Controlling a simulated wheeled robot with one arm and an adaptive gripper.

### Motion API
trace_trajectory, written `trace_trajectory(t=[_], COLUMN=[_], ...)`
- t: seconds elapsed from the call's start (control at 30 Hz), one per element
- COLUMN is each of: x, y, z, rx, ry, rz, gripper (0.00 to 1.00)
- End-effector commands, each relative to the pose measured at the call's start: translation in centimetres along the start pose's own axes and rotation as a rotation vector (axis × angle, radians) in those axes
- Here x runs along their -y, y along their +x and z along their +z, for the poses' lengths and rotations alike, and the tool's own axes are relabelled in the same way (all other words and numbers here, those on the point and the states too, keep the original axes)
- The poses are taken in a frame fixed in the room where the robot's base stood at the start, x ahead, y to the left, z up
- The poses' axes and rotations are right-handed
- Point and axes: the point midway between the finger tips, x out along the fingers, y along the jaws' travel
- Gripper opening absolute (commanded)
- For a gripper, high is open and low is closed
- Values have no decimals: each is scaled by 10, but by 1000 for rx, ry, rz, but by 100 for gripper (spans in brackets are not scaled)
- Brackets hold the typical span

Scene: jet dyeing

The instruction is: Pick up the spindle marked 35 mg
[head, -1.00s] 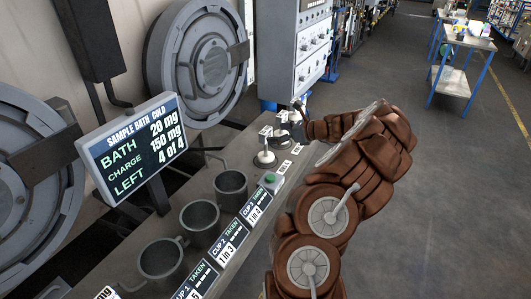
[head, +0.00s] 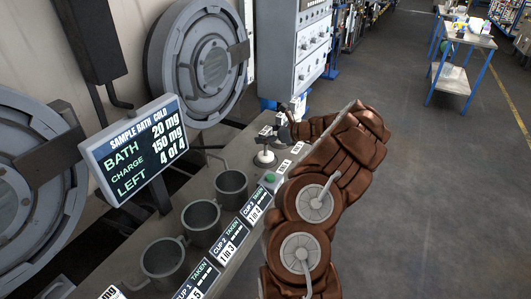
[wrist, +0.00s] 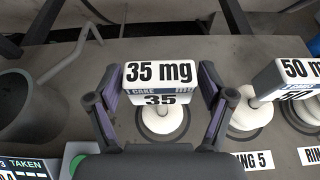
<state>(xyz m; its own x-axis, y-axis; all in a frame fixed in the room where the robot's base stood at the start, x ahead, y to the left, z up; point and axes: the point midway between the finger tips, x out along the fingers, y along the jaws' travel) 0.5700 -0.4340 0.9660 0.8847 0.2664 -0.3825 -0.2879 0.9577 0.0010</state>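The spindle marked 35 mg (wrist: 160,72) stands upright in the middle of the wrist view, with a white block-shaped label on top and a round white base (wrist: 163,118) below. My gripper (wrist: 157,84) is open, with one dark finger on each side of the label. A gap shows between the label and the right finger; whether the left finger touches is hard to tell. In the head view, my gripper (head: 283,133) is at the spindle's top, partly hiding it, and a white round base (head: 264,158) shows below.
A spindle marked 50 mg (wrist: 287,80) stands close to the right finger in the wrist view. Metal cups (head: 201,222) line the bench at left. A green button (head: 270,178) and a display (head: 133,148) are nearby.

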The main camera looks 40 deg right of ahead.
Motion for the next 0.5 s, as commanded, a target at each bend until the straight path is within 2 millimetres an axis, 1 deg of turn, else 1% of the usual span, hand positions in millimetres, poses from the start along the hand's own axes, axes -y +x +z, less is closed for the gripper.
trace_trajectory(t=[0.03,0.07,0.5], x=[0,0,0], y=[0,0,0], z=[0,0,0], rx=[0,0,0], ry=[0,0,0], rz=[0,0,0], gripper=[71,68,22])
